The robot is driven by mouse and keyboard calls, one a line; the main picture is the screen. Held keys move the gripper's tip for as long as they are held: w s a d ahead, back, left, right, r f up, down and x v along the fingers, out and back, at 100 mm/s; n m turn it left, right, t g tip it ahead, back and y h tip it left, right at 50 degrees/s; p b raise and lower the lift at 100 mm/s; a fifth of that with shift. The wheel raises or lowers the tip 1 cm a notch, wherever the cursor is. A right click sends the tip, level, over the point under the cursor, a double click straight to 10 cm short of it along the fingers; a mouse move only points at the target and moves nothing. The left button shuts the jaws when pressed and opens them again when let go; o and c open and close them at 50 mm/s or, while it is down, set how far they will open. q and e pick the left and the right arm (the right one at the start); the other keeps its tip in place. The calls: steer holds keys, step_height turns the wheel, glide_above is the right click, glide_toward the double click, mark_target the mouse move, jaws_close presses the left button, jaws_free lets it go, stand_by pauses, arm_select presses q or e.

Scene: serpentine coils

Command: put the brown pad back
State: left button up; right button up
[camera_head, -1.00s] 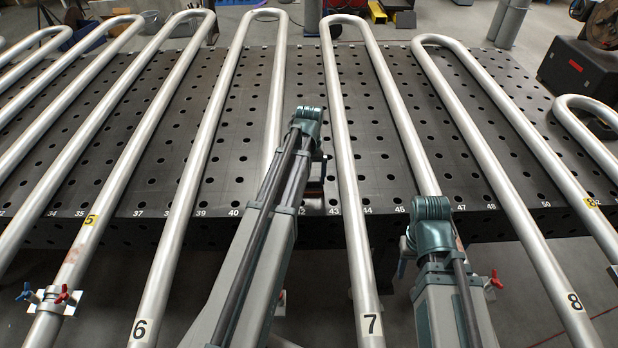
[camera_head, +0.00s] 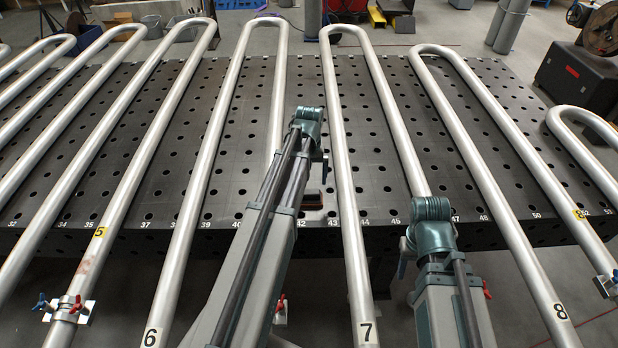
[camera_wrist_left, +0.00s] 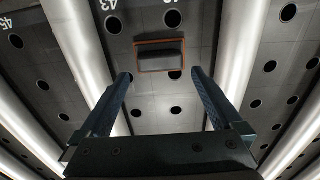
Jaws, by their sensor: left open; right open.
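A small dark block with a brown rim, which I take for the brown pad (camera_wrist_left: 159,54), lies on the perforated table between two steel pipes. In the head view the pad (camera_head: 313,198) shows at the table's front edge, near the number 43, partly beside my left arm. My left gripper (camera_wrist_left: 161,75) is open and empty in the left wrist view. The pad appears between and just beyond its fingertips, and the fingers do not grip it.
Long bent steel pipes, such as the one marked 7 (camera_head: 355,270) and the one marked 8 (camera_head: 530,260), run along the dark perforated table (camera_head: 250,165) and overhang its front edge. A valve clamp (camera_head: 68,308) sits on a pipe at lower left. Table surface between pipes is mostly bare.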

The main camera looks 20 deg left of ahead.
mark_target(309, 192)
arm_select(q)
step_height(309, 192, up, 6)
steer(key=r+p, duration=0.1)
steer(key=p, duration=0.4)
steer(key=s+d+m, duration=0.4)
steer(key=s+d, duration=0.5)
steer(key=d, duration=0.2)
steer(key=s+d+m+y, duration=0.1)
steer(key=s+d+m, duration=0.4)
steer(key=s+d, duration=0.4)
steer(key=d, duration=0.3)
steer(key=shift+d+f, duration=0.25)
arm_select(e)
step_height(309, 192, up, 6)
steer(key=shift+r, duration=0.2)
arm_select(q)
steer(key=shift+f, duration=0.1)
arm_select(e)
steer(key=shift+f, duration=0.1)
arm_select(q)
step_height(309, 192, down, 4)
steer(key=b, duration=0.4)
steer(key=shift+r, duration=0.25)
arm_select(e)
step_height(309, 192, down, 4)
steer(key=shift+r, duration=0.25)
